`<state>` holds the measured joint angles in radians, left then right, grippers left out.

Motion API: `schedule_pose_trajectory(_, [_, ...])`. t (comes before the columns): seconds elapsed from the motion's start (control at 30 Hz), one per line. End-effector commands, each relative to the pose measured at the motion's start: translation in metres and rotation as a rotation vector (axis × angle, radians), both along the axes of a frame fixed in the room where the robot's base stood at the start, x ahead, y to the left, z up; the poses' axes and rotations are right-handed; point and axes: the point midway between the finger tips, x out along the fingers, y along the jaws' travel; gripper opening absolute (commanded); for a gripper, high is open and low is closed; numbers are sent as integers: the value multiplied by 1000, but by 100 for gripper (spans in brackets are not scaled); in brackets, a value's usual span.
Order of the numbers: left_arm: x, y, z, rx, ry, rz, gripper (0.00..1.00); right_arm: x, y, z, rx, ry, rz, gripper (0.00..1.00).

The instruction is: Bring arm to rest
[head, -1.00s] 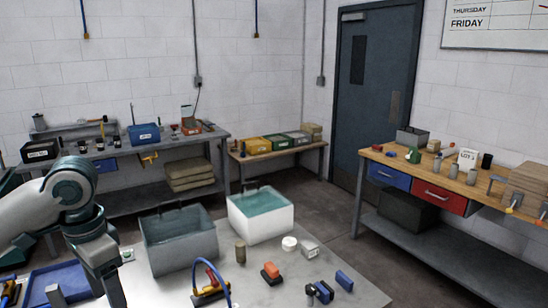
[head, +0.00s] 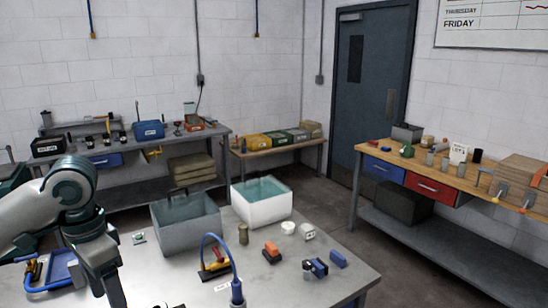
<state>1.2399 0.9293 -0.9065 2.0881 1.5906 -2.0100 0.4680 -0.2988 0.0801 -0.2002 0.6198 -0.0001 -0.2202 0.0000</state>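My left arm (head: 75,205) comes in from the left, bent, with its lower part pointing down over the near left of the grey table (head: 170,285). The fingertips of its gripper are cut off by the bottom edge of the head view, so I cannot tell whether it is open or shut. My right arm and gripper do not show.
On the table stand a grey tub (head: 185,222), a white tub (head: 262,203) with greenish liquid, a tool with a blue hose (head: 214,268) and several small parts. A wooden workbench (head: 440,172) stands at the right. Grey floor lies between the benches.

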Motion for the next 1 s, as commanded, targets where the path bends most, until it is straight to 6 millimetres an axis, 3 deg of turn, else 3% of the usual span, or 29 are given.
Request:
schedule_pose_trajectory(0.57, [5, -23, -35, -27, -23, -44, 68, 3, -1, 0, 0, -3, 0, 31])
schedule_pose_trajectory(0.77, [6, -42, -61, -53, -42, -73, 68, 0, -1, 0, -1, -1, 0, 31])
schedule_pose_trajectory(1.0, [2, -78, -111, -116, -83, -114, 68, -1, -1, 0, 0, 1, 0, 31])
